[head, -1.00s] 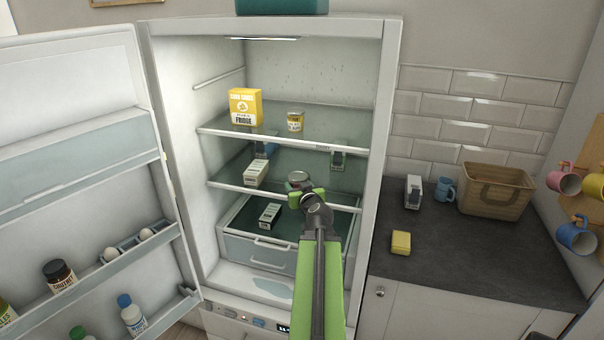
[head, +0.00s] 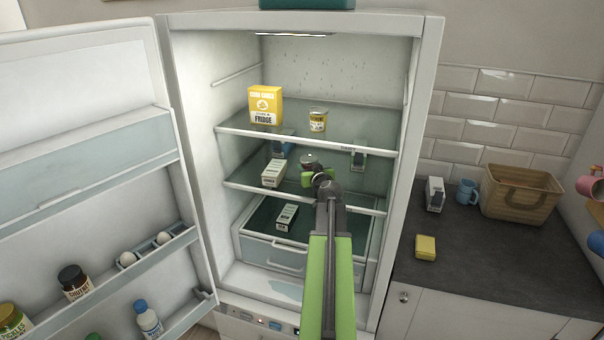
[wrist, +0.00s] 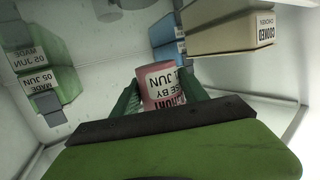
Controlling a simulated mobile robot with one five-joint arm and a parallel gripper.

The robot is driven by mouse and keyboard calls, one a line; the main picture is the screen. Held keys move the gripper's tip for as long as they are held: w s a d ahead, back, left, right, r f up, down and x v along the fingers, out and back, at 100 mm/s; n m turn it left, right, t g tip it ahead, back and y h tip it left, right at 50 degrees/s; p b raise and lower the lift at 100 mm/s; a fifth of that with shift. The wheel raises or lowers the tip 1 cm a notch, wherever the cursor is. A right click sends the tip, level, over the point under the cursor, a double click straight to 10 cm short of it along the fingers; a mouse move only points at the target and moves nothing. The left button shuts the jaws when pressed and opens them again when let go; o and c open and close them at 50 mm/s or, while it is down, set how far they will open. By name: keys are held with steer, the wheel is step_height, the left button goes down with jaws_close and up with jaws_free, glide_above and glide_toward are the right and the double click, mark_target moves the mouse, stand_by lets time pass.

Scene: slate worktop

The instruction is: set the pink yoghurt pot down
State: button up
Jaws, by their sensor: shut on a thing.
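The pink yoghurt pot (wrist: 161,86) is between the green fingers of my gripper (wrist: 160,98) in the wrist view, its printed label upside down there. My gripper (head: 318,176) is shut on it. In the head view only the grey top of the pot (head: 309,160) shows beyond the gripper; its pink side is hidden. My gripper reaches into the open fridge at the level of the middle shelf (head: 335,196), above that shelf's front edge in the picture. I cannot tell whether the pot touches the shelf.
On the middle shelf, a white carton (head: 273,173) and a blue item (head: 284,144) stand left of the pot, and a green-and-white carton (head: 358,158) stands right. The upper shelf (head: 345,145) is above. The fridge door (head: 85,150) stands open at left.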

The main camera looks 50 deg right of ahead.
steer(key=shift+r, duration=0.1)
steer(key=shift+w+d, duration=0.1)
steer(key=shift+w, duration=0.1)
steer(key=shift+w+d+f+b, duration=0.25)
steer(key=shift+w+f+b, duration=0.15)
steer(key=shift+w, duration=0.15)
steer(key=f+b, duration=0.3)
steer(key=shift+s+d+f, duration=0.15)
steer(key=shift+s+d, duration=0.1)
steer(key=shift+s, duration=0.1)
steer(key=shift+s+a+r, duration=0.1)
steer(key=shift+r, duration=0.1)
steer(key=shift+w+a, duration=0.15)
steer(key=shift+w, duration=0.3)
steer(key=shift+f, duration=0.15)
steer(key=o, duration=1.5)
steer(key=shift+s, duration=0.1)
